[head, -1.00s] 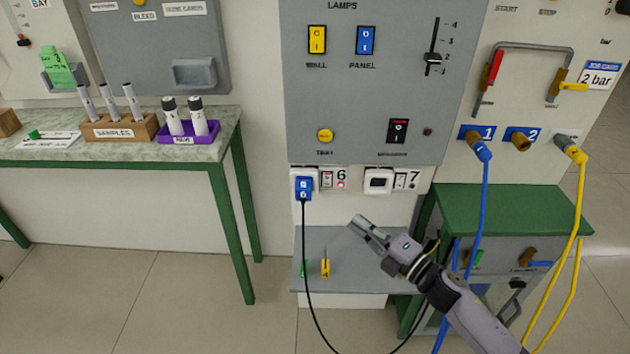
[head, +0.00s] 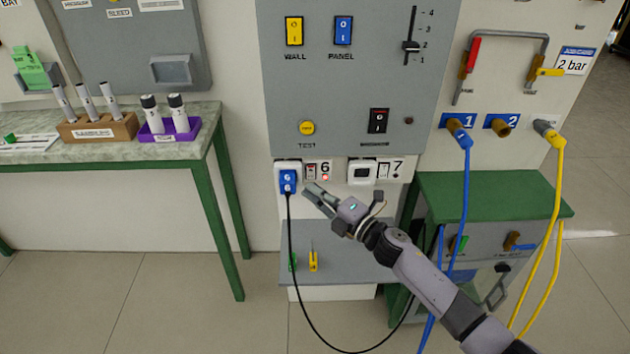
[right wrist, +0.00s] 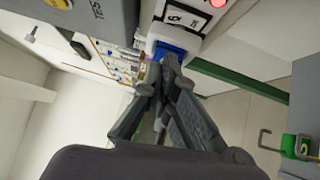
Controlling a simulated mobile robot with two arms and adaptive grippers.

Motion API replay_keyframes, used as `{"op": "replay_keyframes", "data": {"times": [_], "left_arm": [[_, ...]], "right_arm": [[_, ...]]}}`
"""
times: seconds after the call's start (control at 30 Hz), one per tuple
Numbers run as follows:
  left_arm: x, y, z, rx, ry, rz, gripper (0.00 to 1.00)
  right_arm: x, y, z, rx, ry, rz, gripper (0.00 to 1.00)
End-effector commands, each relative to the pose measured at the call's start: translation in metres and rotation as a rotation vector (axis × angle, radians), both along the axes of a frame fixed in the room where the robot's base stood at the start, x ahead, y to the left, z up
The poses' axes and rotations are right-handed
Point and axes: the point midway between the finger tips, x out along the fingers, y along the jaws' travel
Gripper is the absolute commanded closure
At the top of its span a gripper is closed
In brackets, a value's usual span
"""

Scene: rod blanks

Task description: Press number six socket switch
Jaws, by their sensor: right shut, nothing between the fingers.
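The number six socket (head: 288,165) is on the lower edge of the grey panel, with a blue plug (head: 288,181) in it and a black cord hanging down. Its small rocker switch (head: 311,172) is just right of the plug, by the "6" label and a lit red lamp (head: 325,177). My right gripper (head: 309,188) is shut and empty, its tips just below the switch in the head view. In the right wrist view, the shut fingertips (right wrist: 170,62) overlap the lower part of the blue plug (right wrist: 170,50); contact cannot be told. My left gripper is not in view.
The number seven socket (head: 362,172) with its own switch is to the right. A grey shelf (head: 345,265) with a yellow-handled tool is below. Blue and yellow hoses (head: 466,200) hang at right by a green-topped cabinet (head: 500,200). The black cord loops under my arm.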

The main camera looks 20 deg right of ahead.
Motion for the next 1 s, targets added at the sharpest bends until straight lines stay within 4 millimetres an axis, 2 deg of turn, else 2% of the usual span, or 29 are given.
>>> {"op": "replay_keyframes", "data": {"times": [0.1, 0.3, 1.0], "left_arm": [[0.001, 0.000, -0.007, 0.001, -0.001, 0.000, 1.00], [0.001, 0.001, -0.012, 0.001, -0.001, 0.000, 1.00], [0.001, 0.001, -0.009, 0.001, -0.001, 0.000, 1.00]], "right_arm": [[0.019, -0.006, 0.001, -0.002, -0.001, -0.002, 1.00], [0.034, -0.010, 0.003, 0.000, 0.000, 0.000, 1.00], [0.044, -0.013, 0.009, 0.003, 0.006, -0.001, 1.00]]}}
